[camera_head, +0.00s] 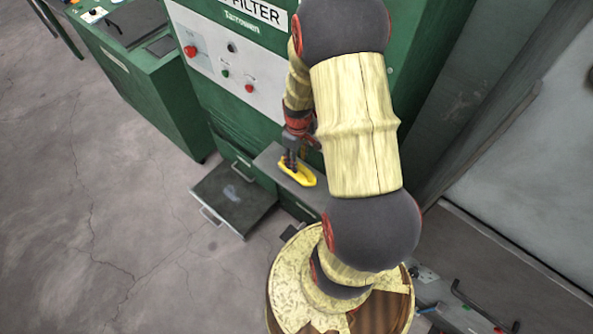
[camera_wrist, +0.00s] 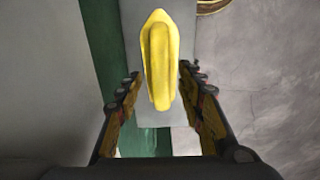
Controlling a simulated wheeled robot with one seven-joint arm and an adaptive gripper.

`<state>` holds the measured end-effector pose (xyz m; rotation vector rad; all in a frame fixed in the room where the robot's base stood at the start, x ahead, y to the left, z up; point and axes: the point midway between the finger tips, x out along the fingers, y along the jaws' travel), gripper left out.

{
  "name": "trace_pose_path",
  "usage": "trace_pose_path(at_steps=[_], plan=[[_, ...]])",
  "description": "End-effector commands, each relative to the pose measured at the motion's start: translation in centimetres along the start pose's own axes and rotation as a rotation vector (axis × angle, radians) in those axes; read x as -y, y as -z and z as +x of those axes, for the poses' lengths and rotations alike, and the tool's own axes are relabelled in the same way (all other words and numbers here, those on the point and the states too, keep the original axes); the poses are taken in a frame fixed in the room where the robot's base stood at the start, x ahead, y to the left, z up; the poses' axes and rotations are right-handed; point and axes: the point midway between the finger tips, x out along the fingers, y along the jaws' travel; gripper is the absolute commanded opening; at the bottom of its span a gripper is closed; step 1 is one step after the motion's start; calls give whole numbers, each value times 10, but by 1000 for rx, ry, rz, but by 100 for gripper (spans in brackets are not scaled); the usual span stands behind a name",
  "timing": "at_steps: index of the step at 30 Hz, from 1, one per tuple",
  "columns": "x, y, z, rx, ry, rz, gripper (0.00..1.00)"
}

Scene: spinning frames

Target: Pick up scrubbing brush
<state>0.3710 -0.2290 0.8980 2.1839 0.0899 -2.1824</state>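The yellow scrubbing brush (camera_head: 300,176) lies on a narrow grey ledge (camera_head: 271,158) at the front of the green machine. In the wrist view the brush (camera_wrist: 161,60) is long and pointed at its far end, with a raised yellow ridge along its middle. My gripper (camera_head: 291,161) is directly at the brush, pointing down. In the wrist view its two fingers (camera_wrist: 160,76) are spread, one on each side of the brush, with a gap on both sides. I cannot tell whether the fingertips are down at the brush's height. The brush's underside is hidden.
An open grey drawer (camera_head: 233,196) juts out left of the ledge. The green machine (camera_head: 235,105) with a white button panel stands behind. A second green cabinet (camera_head: 150,80) is at the left. Concrete floor (camera_head: 90,200) lies free at the lower left.

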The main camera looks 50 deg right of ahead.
Motion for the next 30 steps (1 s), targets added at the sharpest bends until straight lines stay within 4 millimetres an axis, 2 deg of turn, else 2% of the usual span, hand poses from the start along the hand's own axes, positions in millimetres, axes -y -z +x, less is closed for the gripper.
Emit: trace_pose_path(at_steps=[3, 6, 14, 30], plan=[[2, 0, 21, 4, 3, -1, 38], [2, 1, 33, 2, 2, 0, 38], [2, 1, 36, 1, 0, 0, 38], [2, 1, 36, 1, 1, 0, 8]])
